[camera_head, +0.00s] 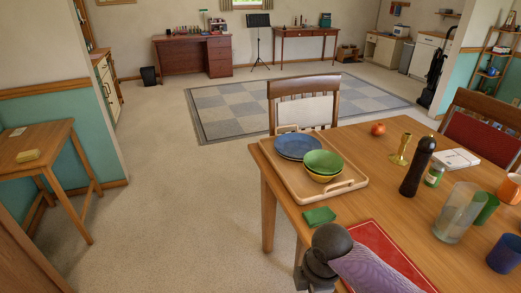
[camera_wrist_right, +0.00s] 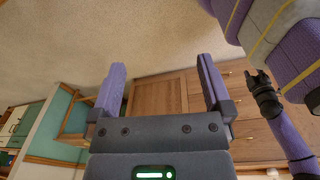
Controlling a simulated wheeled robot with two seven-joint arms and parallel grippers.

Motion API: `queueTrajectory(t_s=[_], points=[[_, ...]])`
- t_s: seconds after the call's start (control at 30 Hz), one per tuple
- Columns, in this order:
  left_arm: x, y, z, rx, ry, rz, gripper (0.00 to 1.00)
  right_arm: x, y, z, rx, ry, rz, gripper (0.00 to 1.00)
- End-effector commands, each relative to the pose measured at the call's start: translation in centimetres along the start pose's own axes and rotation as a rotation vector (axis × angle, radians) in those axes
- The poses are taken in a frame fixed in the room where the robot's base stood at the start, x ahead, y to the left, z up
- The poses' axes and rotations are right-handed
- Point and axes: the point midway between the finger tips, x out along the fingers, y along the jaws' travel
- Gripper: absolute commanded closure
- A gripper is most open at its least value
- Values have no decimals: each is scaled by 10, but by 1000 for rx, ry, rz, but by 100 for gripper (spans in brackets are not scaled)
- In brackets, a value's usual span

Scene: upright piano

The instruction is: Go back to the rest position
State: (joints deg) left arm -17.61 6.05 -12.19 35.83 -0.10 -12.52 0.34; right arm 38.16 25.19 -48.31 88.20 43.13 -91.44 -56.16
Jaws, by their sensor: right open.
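My right gripper (camera_wrist_right: 162,82) is open in the right wrist view. Its two purple fingers stand wide apart with nothing between them. A wooden cabinet front with drawers (camera_wrist_right: 158,98) shows beyond the fingers, apart from them as far as I can tell. In the head view neither gripper shows. Only a dark joint and a purple link of my own arm show at the bottom, in front of the table's near edge. Purple and grey parts of mine also fill the upper right of the wrist view. My left gripper is not in view.
The wooden table (camera_head: 290,209) fills the right. It bears a tray (camera_head: 347,186) with a blue plate and bowls, a green block (camera_head: 319,216), a red mat (camera_head: 385,255), a pepper mill (camera_head: 417,168) and a glass vase (camera_head: 457,213). A side table (camera_head: 45,150) stands left. Floor between is clear.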

Motion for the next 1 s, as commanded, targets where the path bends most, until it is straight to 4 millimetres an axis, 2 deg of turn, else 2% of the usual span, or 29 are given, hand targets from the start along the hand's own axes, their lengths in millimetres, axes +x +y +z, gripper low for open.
queueTrajectory(t_s=[0.17,0.27,0.37,0.47,0.57,0.67,0.7,0.8,0.9,1.0], points=[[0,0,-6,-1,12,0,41,47,-6,6,249,47,36,0],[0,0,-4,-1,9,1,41,80,-16,15,421,64,58,0],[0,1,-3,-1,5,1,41,118,-38,25,608,69,75,0],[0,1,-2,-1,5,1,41,158,-71,38,796,59,89,0],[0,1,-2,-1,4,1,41,199,-124,50,987,33,95,0],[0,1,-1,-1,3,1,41,236,-202,58,1181,-8,89,0],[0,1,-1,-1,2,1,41,247,-237,59,1250,-26,84,0],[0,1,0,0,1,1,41,260,-311,56,1379,-58,66,0],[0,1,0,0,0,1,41,262,-355,51,1449,-72,54,0],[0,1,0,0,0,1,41,262,-358,50,1454,-72,53,0]])
